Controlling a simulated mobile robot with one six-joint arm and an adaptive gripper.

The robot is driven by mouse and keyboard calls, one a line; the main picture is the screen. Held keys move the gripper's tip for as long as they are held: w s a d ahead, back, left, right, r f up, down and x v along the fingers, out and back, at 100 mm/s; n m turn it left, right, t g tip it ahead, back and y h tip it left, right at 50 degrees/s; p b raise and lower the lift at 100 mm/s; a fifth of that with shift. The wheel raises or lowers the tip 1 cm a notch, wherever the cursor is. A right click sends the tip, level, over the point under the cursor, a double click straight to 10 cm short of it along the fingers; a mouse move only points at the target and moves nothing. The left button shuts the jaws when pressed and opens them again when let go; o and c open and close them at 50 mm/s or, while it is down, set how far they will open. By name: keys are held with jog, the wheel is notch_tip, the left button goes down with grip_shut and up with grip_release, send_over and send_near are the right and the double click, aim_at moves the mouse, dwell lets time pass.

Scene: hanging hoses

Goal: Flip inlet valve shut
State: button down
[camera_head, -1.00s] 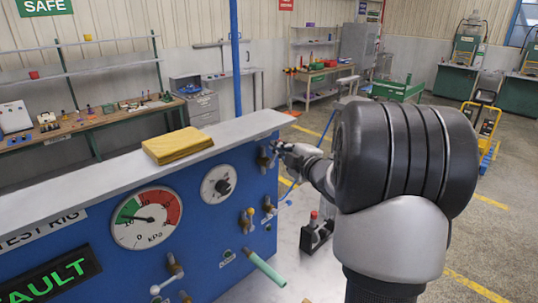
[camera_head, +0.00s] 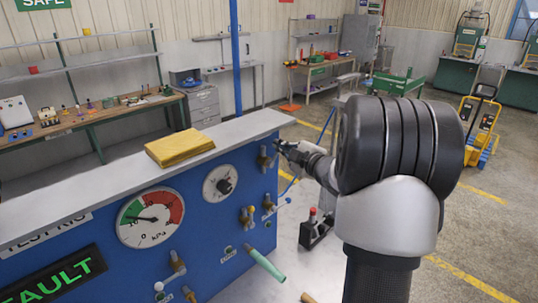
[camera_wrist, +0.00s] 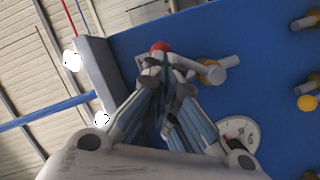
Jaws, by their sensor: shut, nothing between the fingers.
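A blue test rig panel (camera_head: 215,250) stands at the left in the head view. Near its upper right corner is a brass and grey valve (camera_head: 265,160), which also shows in the wrist view (camera_wrist: 210,70). A red knob (camera_wrist: 160,46) shows beside the fingertips in the wrist view, seemingly on this valve's lever; the lever is partly hidden. I cannot read a label marking it as the inlet valve. My gripper (camera_head: 282,148) is shut and empty, its tips close beside the valve. The wrist view also shows the gripper (camera_wrist: 165,65); contact with the lever is unclear.
A round gauge (camera_head: 150,217) and smaller dial (camera_head: 219,183) sit on the panel. Yellow-knobbed valves (camera_head: 247,215) and a green hose (camera_head: 266,264) project lower down. A yellow cloth (camera_head: 180,147) lies on the top ledge. A red-topped black item (camera_head: 314,230) stands right of the panel.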

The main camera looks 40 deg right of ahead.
jog(key=shift+w+d+f+m+y+p, duration=0.15)
jog(key=shift+d+m+p, duration=0.3)
jog(key=shift+p, duration=0.45)
jog(key=shift+s+d+f+m+y+p, duration=0.1)
jog(key=shift+d+m+y+p, duration=0.1)
jog(key=shift+m+p, duration=0.5)
jog(key=shift+w+d+f+m+g+y+p, duration=0.15)
jog(key=shift+d+f+m+g+y+p, duration=0.4)
jog(key=shift+p, duration=1.1)
jog(key=shift+d+f+m+p, duration=0.3)
jog(key=shift+d+m+p, duration=0.1)
jog(key=shift+m+p, duration=0.45)
jog(key=shift+w+d+f+p, duration=0.1)
jog(key=shift+d+f+p, duration=0.2)
jog(key=shift+f, duration=0.05)
dwell(2.7)
